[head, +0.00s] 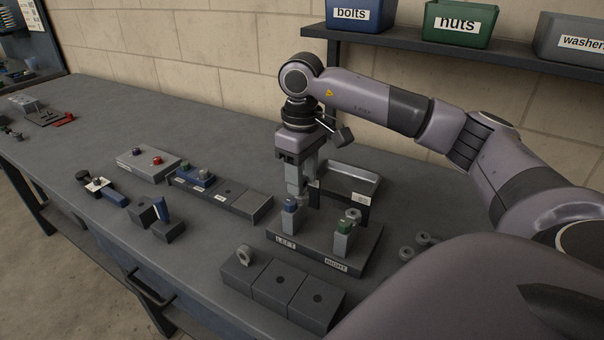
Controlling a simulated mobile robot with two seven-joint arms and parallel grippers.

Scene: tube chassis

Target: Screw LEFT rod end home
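A dark fixture base (313,254) carries two upright grey blocks. My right gripper (299,194) points straight down at the blue-topped block. A small grey part shows at its fingertips, too small to identify as a rod end. I cannot tell if the fingers are closed on it. My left gripper is out of view.
A holder (236,276) with a ring-shaped part (244,255) stands in front. Loose grey rings (407,252) lie to the right. A shallow tray (350,179) is behind. A long labelled rack (232,197) lies to the left.

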